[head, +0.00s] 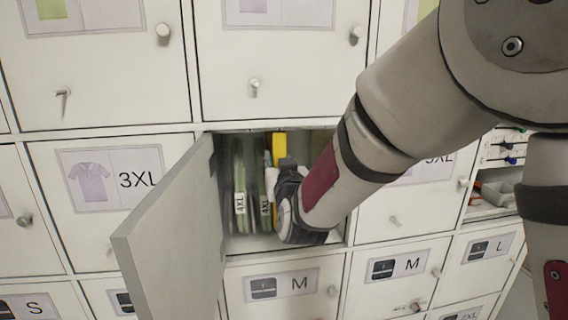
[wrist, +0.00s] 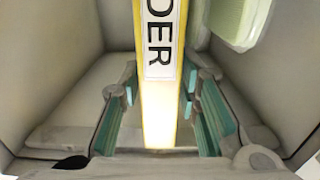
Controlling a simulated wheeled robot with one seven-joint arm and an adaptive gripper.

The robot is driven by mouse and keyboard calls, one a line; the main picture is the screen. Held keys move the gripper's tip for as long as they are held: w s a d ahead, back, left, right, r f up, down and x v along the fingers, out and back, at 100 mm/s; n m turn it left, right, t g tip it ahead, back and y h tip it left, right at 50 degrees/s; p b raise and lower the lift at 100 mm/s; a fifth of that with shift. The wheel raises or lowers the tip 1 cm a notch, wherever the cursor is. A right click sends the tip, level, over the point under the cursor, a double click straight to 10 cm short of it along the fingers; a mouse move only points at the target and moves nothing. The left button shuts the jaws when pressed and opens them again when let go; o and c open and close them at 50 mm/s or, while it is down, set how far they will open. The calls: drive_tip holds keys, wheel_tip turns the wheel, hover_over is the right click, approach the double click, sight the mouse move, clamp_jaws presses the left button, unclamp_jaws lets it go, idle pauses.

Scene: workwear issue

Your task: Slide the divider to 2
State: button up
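The divider is a yellow upright panel (head: 279,147) inside an open locker compartment. In the wrist view the divider (wrist: 160,110) stands upright in the middle, with a white label whose visible letters read "DER". My gripper (wrist: 159,92) reaches into the compartment, one teal-padded finger on each side of the divider. The fingers look open, with a narrow gap on each side. In the head view my gripper (head: 272,178) is partly hidden by my own wrist. No position mark "2" can be read.
Green packed garments labelled 4XL (head: 240,195) stand left of the divider; a green item (wrist: 238,22) shows at upper right in the wrist view. The compartment's open door (head: 172,235) swings out at left. Closed lockers surround it. My arm hides the compartment's right part.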

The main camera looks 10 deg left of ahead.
drive_tip(key=shift+o, duration=0.7)
drive_tip(key=v, duration=1.2)
drive_tip(key=shift+d, duration=0.1)
drive_tip(key=s+d+g+h, duration=0.2)
drive_tip(key=s+d+g, duration=0.35)
drive_tip(key=d, duration=0.55)
drive_tip(key=s+d+f+m+g+h, duration=0.1)
drive_tip(key=s+d+g, duration=0.2)
drive_tip(key=s+d, duration=0.3)
drive_tip(key=s+d+f+m+g+h+b, duration=0.1)
drive_tip(key=s+d+f+m+g+h, duration=0.1)
drive_tip(key=s+d, duration=0.4)
drive_tip(key=s+g, duration=0.1)
drive_tip(key=s, duration=0.4)
drive_tip(key=shift+s+d, duration=0.35)
drive_tip(key=shift+s, duration=0.05)
